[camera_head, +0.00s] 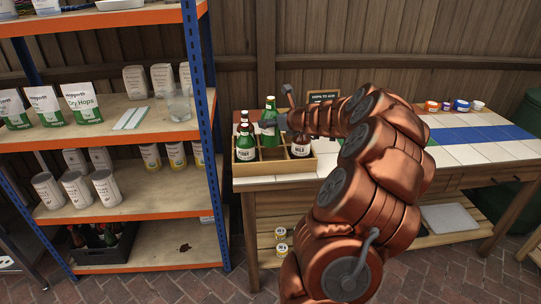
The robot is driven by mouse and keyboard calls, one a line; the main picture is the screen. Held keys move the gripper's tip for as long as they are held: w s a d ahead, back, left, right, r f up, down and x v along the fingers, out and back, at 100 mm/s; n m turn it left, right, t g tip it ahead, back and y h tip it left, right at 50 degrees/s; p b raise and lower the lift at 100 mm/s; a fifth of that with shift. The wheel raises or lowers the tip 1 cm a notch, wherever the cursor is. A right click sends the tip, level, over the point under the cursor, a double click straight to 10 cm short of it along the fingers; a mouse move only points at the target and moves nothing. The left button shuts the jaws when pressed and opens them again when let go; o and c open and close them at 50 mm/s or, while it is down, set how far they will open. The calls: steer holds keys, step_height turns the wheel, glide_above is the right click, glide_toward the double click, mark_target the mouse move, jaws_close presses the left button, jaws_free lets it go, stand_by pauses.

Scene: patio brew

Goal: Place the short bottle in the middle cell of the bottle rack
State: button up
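The wooden bottle rack (275,171) stands at the left end of the tiled table. A green bottle with a pale label (269,125) is upright at the rack's middle, higher than the bottles around it. I cannot tell whether it rests in the middle cell or hangs above it. My gripper (282,121) is at this bottle's right side, reaching in from the right. My copper arm hides most of the gripper, so its grip on the bottle is unclear.
The rack also holds a green bottle (245,148) front left, dark bottles (244,117) behind it and a brown bottle (300,149) at right. A small sign (323,96) stands behind. A blue-posted shelf (207,110) is close at left. Small tubs (461,105) stand at the table's right.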

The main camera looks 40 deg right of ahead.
mark_target(278, 143)
steer(key=f, duration=0.4)
steer(key=shift+s+d+f+b, duration=0.2)
steer(key=shift+s+d+b, duration=0.1)
steer(key=shift+d+b, duration=0.1)
steer(key=shift+f+b, duration=0.4)
steer(key=shift+f, duration=1.65)
steer(key=shift+a+f, duration=0.1)
steer(key=shift+f, duration=0.05)
steer(key=o, duration=1.4)
steer(key=shift+f, duration=0.1)
steer(key=shift+r, duration=0.2)
steer(key=shift+s+r, duration=0.1)
steer(key=shift+s, duration=0.15)
steer(key=v, duration=1.1)
steer(key=shift+s+a+r+p, duration=0.1)
steer(key=shift+s+p, duration=0.1)
steer(key=shift+p, duration=0.15)
